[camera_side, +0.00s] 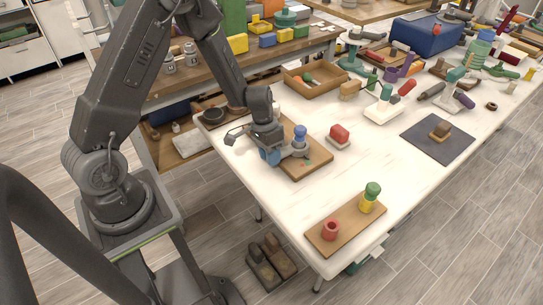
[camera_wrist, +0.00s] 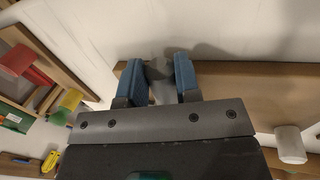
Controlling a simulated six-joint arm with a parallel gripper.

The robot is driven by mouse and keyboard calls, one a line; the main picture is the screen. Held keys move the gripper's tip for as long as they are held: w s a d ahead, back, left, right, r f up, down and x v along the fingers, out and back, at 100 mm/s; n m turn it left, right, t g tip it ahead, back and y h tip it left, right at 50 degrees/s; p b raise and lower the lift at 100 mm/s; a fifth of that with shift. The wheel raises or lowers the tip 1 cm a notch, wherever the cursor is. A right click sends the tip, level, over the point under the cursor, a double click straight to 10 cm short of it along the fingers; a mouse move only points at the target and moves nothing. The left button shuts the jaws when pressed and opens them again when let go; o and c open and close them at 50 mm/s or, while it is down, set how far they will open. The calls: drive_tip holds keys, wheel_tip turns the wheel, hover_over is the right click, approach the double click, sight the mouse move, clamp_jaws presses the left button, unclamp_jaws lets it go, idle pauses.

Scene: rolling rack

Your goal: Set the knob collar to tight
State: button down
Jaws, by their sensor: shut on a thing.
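A brown board (camera_side: 310,168) lies on the white table, with small red and green marks on its top. A blue-topped knob (camera_side: 300,131) stands upright on it, with a grey collar (camera_side: 299,151) around its lower part. My gripper (camera_side: 275,156) is low over the board, left of the knob. In the wrist view, my blue fingers (camera_wrist: 160,78) are shut on a grey part (camera_wrist: 157,71), which looks like part of the collar; I cannot tell exactly which part. The fingers and gripper body hide much of it. The board (camera_wrist: 245,85) also shows there.
A red block on a grey base (camera_side: 340,135) stands close to the right of the board. A second board (camera_side: 345,232) at the front carries a red cup and a green-and-yellow piece. An open wooden tray (camera_side: 315,78) is behind. The table between is clear.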

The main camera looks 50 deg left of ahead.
drive_tip(key=c, duration=0.8)
unclamp_jaws()
drive_tip(key=v, duration=1.3)
drive_tip(key=shift+r, duration=0.35)
